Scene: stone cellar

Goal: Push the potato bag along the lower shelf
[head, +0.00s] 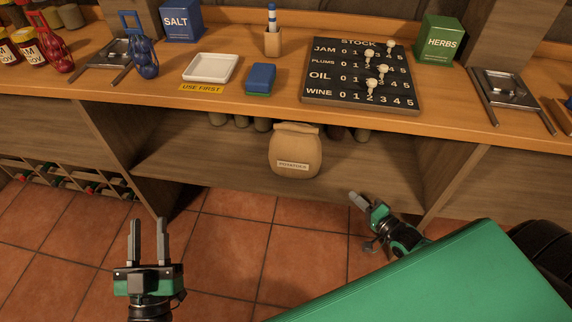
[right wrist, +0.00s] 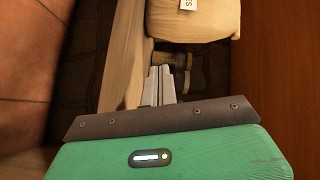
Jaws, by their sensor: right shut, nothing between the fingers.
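The potato bag (head: 295,150) is a tan paper sack with a folded top and a white label. It stands upright on the lower shelf (head: 200,158) under the counter, near the middle. In the right wrist view the bag (right wrist: 196,22) is at the top, with its label partly cut off. My right gripper (head: 358,201) is shut and empty, to the right of the bag and lower in the head view. Its fingers (right wrist: 160,84) point toward the bag, with a gap showing between. My left gripper (head: 148,222) is open and empty over the floor at lower left.
Several jars (head: 262,124) stand at the back of the lower shelf behind the bag. Upright panels (head: 443,182) bound the shelf at both sides. Above, the counter carries a white tray (head: 210,68), a stock board (head: 350,98) and tins. The shelf left of the bag is clear.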

